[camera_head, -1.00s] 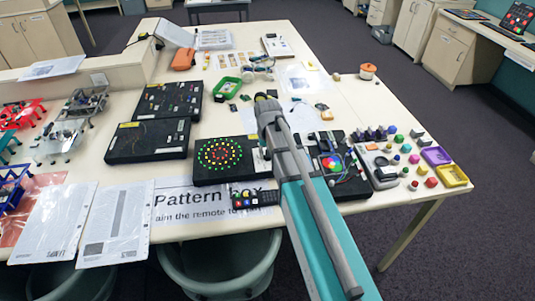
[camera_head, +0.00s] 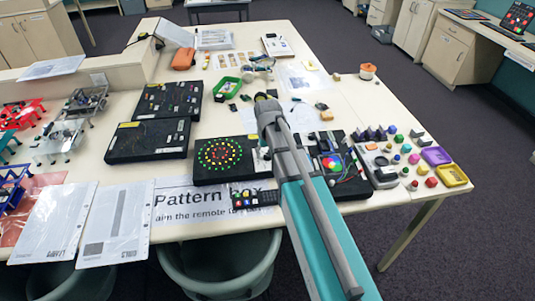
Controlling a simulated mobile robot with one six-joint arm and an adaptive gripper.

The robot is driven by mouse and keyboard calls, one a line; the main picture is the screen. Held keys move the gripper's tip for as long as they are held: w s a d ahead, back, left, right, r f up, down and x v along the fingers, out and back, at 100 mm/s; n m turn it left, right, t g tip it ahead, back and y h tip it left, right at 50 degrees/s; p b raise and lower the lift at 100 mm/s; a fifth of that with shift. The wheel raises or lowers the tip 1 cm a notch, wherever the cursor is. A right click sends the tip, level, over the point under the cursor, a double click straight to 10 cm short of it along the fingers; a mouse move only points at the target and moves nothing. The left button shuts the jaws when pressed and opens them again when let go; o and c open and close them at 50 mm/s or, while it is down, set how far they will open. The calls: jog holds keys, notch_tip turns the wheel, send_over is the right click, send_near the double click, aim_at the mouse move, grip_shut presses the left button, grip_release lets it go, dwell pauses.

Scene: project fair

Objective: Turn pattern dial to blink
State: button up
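The pattern box is a black box with rings of red, yellow and green lights (camera_head: 219,155), near the front of the table. Its right end is partly behind my arm (camera_head: 300,195), and I cannot make out the pattern dial or its setting. A "Pattern box" sign (camera_head: 180,205) lies in front, with words about aiming the remote. A small dark remote with coloured buttons (camera_head: 255,198) lies at the sign's right, next to my arm. My arm reaches up over the table just right of the lights. My gripper's fingers are hidden behind the arm.
Two black circuit boxes (camera_head: 148,140) stand left of and behind the pattern box. Another box with a colour wheel (camera_head: 332,163) is right of my arm. Coloured knobs and trays (camera_head: 436,156) crowd the right corner.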

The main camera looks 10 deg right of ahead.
jog(key=shift+m, duration=0.4)
jog(key=m, duration=0.4)
jog(key=shift+m, duration=0.3)
jog(key=m, duration=0.3)
jog(key=shift+r+m, duration=0.15)
jog(key=shift+m, duration=0.15)
notch_tip(320, 180, up, 14)
jog(key=p, duration=1.4)
jog(key=s+d+f+n+b, duration=0.2)
jog(key=s+f+n+b, duration=0.2)
jog(key=s, duration=0.3)
jog(key=s+d+f+n+b, duration=0.2)
jog(key=s+f+n+b, duration=0.1)
jog(key=s, duration=0.5)
jog(key=shift+f+n+b, duration=0.35)
jog(key=shift+f+n, duration=0.15)
jog(key=shift+n, duration=0.3)
jog(key=shift+s, duration=0.1)
dwell(1.9)
